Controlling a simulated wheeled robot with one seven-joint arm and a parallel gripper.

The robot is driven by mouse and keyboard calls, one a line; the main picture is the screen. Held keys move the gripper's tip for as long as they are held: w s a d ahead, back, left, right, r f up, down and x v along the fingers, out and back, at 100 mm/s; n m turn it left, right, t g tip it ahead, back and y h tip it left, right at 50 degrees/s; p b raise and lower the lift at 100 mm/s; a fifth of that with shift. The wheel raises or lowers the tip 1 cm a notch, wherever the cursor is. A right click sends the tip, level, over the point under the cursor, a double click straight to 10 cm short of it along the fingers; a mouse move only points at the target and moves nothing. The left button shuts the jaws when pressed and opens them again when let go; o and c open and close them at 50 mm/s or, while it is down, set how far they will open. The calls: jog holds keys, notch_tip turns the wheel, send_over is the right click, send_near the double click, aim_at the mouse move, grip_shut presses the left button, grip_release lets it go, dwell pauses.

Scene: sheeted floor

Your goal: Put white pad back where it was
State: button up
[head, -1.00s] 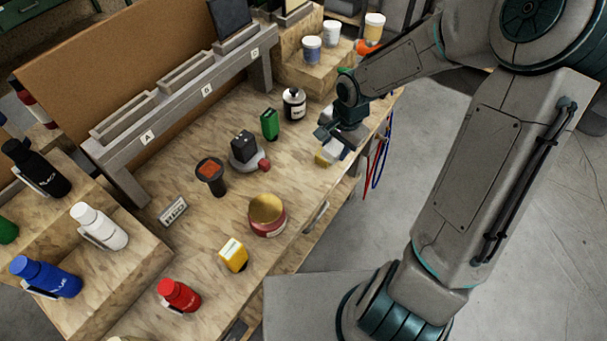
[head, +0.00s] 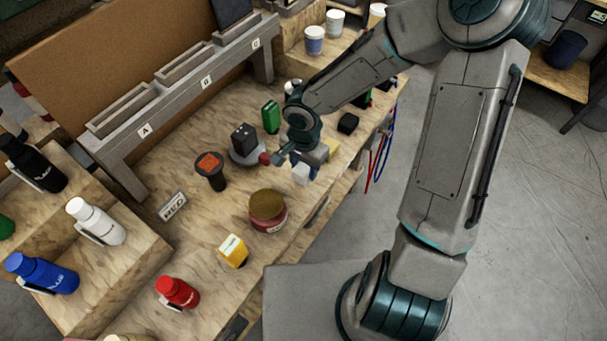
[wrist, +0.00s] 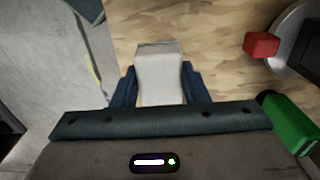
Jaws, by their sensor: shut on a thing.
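The white pad (wrist: 159,72) is a small pale block held between the two dark blue fingers of my gripper (wrist: 159,88) in the wrist view. In the head view the white pad (head: 301,174) shows below my gripper (head: 303,165), over the right part of the workbench near its front edge. My gripper is shut on it. I cannot tell whether the pad touches the bench.
A red block (head: 265,158) lies by a round grey base with a black block (head: 243,139), left of my gripper. A yellow block (head: 332,148) and black cube (head: 348,123) lie right. A red jar (head: 268,212) stands nearer. A green block (head: 271,117) stands behind.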

aim_at(304, 176)
jog(key=shift+f, duration=2)
jog(key=o, duration=0.9)
